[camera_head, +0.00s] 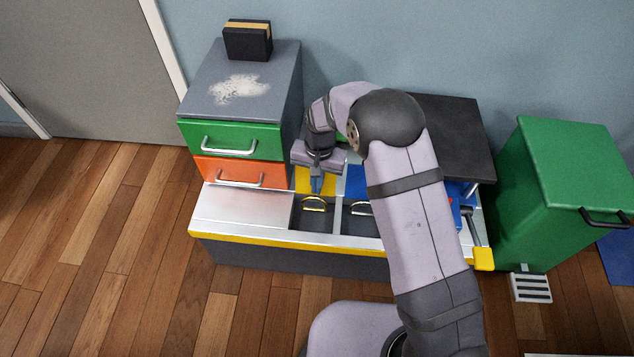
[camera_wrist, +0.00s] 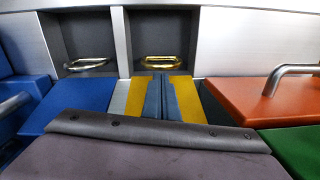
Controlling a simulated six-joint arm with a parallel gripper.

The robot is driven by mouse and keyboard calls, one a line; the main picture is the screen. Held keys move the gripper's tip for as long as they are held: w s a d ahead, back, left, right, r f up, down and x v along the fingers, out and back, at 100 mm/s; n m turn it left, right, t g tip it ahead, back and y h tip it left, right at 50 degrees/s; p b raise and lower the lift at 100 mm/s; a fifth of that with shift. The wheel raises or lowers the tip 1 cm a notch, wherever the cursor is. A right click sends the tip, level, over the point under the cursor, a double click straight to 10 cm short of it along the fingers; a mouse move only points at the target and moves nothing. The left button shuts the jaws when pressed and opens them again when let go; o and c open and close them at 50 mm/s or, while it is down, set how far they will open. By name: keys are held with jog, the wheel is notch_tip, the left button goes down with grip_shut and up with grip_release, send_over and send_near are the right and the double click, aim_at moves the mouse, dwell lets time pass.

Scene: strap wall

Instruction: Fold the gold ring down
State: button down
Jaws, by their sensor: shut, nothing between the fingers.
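The gold ring (camera_head: 314,200) sits in a dark recess in the front of the low bench and shows as an arch in the head view. It also shows in the wrist view (camera_wrist: 160,57), above the fingertips in the picture. I cannot tell its exact tilt. My gripper (camera_head: 316,187) has its blue fingers shut and empty, pointing down. The fingers (camera_wrist: 158,82) are over the yellow panel (camera_wrist: 180,91), just behind the recess. They look close to the ring, but I cannot tell whether they touch it.
A silver ring (camera_wrist: 86,62) sits in the neighbouring recess. Green (camera_head: 235,138) and orange (camera_head: 235,172) drawers with handles stand to the left. A blue panel (camera_head: 356,182) lies beside the yellow one. A green bin (camera_head: 560,190) stands at the right. My arm hides part of the bench.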

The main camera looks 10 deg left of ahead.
jog(key=shift+s+t+b, duration=0.3)
jog(key=shift+s+t, duration=0.1)
jog(key=shift+t, duration=0.4)
jog(key=shift+s+t+b, duration=0.25)
jog(key=shift+s+t, duration=0.15)
jog(key=shift+t, duration=0.4)
dwell(0.4)
jog(key=shift+s, duration=0.3)
jog(key=s+b, duration=0.1)
jog(key=s+f+b, duration=0.1)
jog(key=s+b, duration=0.3)
jog(key=shift+f, duration=0.4)
jog(key=s+f+b, duration=0.1)
jog(key=b, duration=0.4)
jog(key=shift+s+f+b, duration=0.3)
jog(key=shift+s+b, duration=0.1)
jog(key=s+t+b, duration=0.1)
jog(key=b, duration=0.3)
jog(key=shift+f, duration=0.3)
jog(key=shift+b, duration=0.4)
jog(key=shift+r+t, duration=0.1)
jog(key=shift+t, duration=0.2)
